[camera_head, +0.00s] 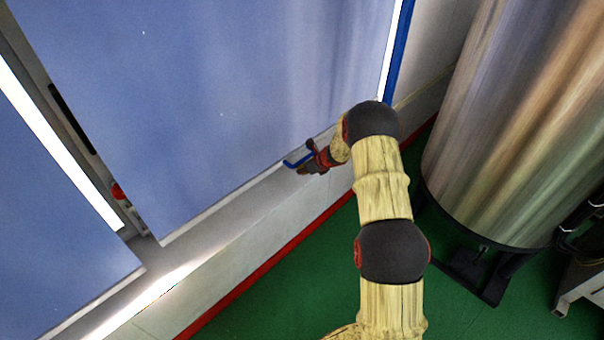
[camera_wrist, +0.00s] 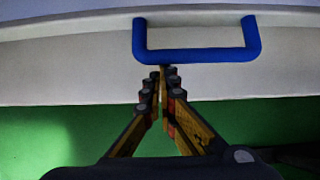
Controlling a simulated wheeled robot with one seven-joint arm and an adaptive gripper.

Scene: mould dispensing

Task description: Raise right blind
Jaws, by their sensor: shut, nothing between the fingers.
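The right blind (camera_head: 215,85) is a large blue panel hanging down close to the white sill in the head view. A blue handle (camera_wrist: 196,55) at its lower edge shows in the wrist view as a wide U-shaped bar. The handle also shows in the head view (camera_head: 291,164), partly covered by my gripper. My gripper (camera_wrist: 162,70) is shut and empty, with its fingertips at the lower bar of the handle, left of its middle. I cannot tell whether the fingertips touch the bar.
Another blue blind (camera_head: 50,215) hangs at the left, past a post with a red button (camera_head: 117,191). A large metal tank (camera_head: 520,120) stands on a dark frame at the right. The green floor (camera_head: 290,285) below the sill is open.

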